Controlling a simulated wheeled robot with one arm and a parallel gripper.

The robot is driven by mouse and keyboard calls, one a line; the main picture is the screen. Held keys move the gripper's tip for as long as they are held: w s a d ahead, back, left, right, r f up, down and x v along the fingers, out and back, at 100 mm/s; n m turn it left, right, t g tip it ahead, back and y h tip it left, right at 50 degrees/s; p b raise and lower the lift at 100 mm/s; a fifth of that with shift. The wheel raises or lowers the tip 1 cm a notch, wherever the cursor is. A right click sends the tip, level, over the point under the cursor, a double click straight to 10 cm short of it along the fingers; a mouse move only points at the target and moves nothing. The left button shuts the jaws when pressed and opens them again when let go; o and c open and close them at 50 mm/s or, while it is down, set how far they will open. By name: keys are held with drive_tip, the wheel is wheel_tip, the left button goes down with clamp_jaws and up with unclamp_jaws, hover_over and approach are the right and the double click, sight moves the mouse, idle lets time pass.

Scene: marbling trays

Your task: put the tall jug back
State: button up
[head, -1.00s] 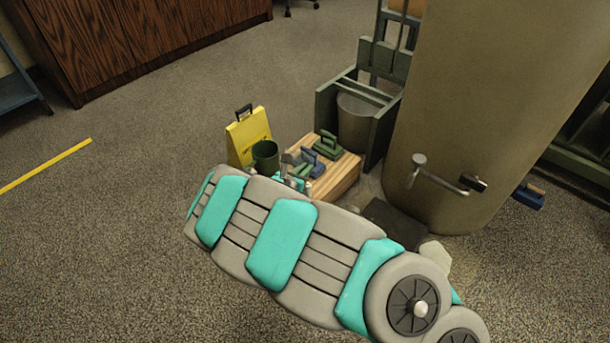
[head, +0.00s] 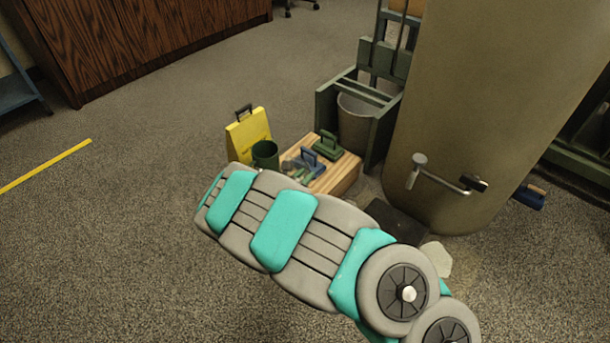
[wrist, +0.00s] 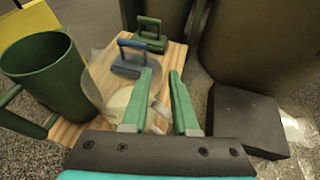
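A tall dark green jug (head: 264,153) stands upright at the left end of a wooden block. In the wrist view the jug (wrist: 48,78) is at the left, open-topped, its handle towards the lower left. My gripper (wrist: 161,73) is open, its two green fingers apart over the block, to the right of the jug and not touching it. A pale see-through round thing (wrist: 98,80) shows between the jug and the left finger; I cannot tell what it is. In the head view my arm hides much of the gripper.
The wooden block (head: 342,178) carries a blue-handled tool (head: 310,158) and a green-handled one (head: 328,144). A yellow sign (head: 246,133) stands behind the jug. A grey bin (head: 355,122) and a big tan cylinder (head: 455,120) stand behind and right.

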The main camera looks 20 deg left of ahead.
drive_tip(key=shift+o, duration=0.7)
drive_tip(key=shift+r, duration=0.1)
drive_tip(key=p+v, duration=0.1)
drive_tip(key=v, duration=1.1)
